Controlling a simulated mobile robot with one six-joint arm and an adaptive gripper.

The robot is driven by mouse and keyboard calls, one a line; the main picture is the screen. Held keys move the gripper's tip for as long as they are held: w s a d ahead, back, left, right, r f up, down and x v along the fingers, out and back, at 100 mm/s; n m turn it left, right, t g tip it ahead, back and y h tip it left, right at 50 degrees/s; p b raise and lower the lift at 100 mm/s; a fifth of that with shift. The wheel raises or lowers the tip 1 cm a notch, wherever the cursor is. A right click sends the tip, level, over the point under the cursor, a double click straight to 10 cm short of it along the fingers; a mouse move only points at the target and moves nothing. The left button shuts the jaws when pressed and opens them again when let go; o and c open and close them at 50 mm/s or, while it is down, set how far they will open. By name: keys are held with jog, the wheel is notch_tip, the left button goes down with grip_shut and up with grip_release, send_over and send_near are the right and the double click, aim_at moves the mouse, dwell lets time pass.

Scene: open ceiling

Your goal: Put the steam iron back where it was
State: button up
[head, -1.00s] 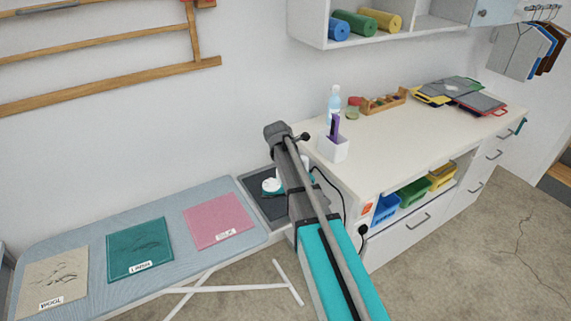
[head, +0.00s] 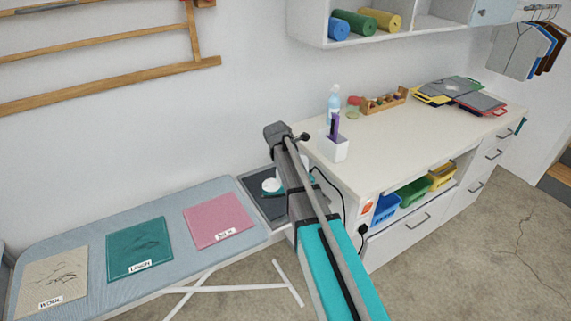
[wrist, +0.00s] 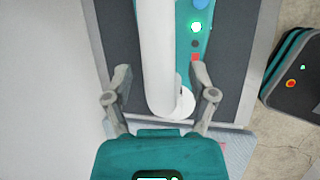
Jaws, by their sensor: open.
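The steam iron (head: 271,185) sits on a dark grey rest pad (head: 251,190) at the right end of the ironing board, partly hidden by my arm. In the wrist view its white handle (wrist: 158,50) runs between the fingers of my gripper (wrist: 161,80), and its teal body (wrist: 190,45) shows a green light. My gripper is open, with one finger on each side of the handle and visible gaps beside it. In the head view my gripper is hidden behind my arm.
The ironing board (head: 160,205) carries cloths: beige (head: 52,275), teal (head: 139,262) and pink (head: 215,212). The white counter (head: 400,140) stands to the right, with a spray bottle (head: 333,102) and a white holder (head: 335,148) near its left end. A dark cord (head: 335,190) hangs by the counter.

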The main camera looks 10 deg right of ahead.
jog(key=shift+r, duration=0.15)
jog(key=p+v, duration=1.1)
jog(key=shift+s+r, duration=0.2)
jog(key=shift+r, duration=0.15)
dwell(0.3)
jog(key=shift+a, duration=0.1)
dwell(0.5)
jog(key=s+f+m+g+y, duration=0.1)
jog(key=s+m+g+y, duration=0.2)
jog(key=s+m, duration=1.8)
jog(key=s, duration=0.4)
jog(key=shift+s+f, duration=0.3)
jog(key=shift+s, duration=0.1)
